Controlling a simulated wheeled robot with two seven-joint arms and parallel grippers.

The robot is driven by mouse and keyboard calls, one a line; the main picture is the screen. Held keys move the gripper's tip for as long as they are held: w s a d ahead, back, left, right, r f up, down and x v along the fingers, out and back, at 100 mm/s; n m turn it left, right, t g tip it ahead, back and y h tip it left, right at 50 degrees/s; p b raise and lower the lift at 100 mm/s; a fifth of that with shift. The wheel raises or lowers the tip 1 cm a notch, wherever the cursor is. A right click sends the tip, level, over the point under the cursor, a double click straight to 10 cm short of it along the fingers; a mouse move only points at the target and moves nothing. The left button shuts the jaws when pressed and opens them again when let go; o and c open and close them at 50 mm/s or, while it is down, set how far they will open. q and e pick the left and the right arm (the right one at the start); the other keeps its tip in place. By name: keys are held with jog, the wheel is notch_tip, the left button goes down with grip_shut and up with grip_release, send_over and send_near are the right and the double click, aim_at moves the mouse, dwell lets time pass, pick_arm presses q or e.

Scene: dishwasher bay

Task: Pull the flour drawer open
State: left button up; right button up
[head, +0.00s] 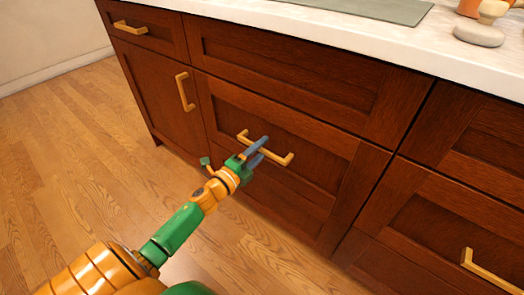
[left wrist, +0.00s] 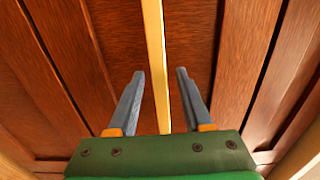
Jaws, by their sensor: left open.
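A dark red-brown wooden drawer front (head: 330,145) with a yellow bar handle (head: 283,159) is in the middle of the cabinet in the head view. It looks closed, and no label shows which drawer holds flour. My left gripper (head: 261,147) is at this handle, with its blue-grey fingers open. In the left wrist view, the handle (left wrist: 155,50) runs between the two spread fingers (left wrist: 160,75), with a gap on each side. Whether the fingertips reach past the bar is hard to tell. My right gripper is not in view.
A pale countertop (head: 330,35) overhangs the cabinet, with a grey-green mat (head: 375,8) and a rounded grey object (head: 478,35) on it. Other handles stick out at the left door (head: 185,92) and lower right (head: 485,270). The wooden floor (head: 80,170) is clear.

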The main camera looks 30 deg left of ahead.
pick_arm(q)
jog(key=shift+w, duration=0.1)
jog(key=shift+c, duration=0.2)
grip_shut()
dwell(1.2)
